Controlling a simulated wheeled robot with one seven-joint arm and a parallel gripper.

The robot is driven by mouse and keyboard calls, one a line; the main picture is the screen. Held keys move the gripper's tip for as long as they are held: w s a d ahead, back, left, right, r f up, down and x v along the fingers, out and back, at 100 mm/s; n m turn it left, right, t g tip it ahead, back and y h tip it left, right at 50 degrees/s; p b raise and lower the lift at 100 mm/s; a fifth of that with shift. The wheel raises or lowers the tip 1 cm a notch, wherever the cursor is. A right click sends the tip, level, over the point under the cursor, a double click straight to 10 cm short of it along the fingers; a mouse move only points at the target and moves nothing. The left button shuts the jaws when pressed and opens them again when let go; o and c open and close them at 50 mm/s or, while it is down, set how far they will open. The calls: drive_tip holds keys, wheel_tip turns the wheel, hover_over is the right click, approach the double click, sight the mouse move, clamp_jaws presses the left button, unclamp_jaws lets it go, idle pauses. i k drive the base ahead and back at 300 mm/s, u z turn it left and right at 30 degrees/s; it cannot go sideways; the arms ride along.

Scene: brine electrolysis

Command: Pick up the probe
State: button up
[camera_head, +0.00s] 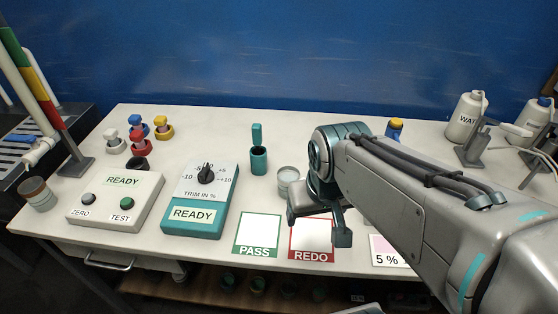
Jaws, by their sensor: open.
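A teal upright handle (257,134) stands at the back middle of the white table, above a dark-mouthed teal holder (259,161). It looks like the probe; its lower end is hidden. My gripper (322,222) is open and hangs over the front middle of the table, above the red-bordered REDO card (312,254). It is to the right of the teal handle and nearer the front, well apart from it. I see nothing between its fingers, though my arm hides part of that area.
A teal trim box (192,222) and a white ZERO/TEST box (116,201) stand left. A small round jar (289,176) sits between holder and arm. A PASS card (257,234) lies in front. White bottles (466,116) stand back right. My arm hides much of the right side.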

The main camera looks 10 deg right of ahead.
sight(256, 128)
drive_tip(key=k, duration=1.3)
drive_tip(key=u, duration=0.95)
drive_tip(key=i, duration=1.7)
drive_tip(key=z, duration=1)
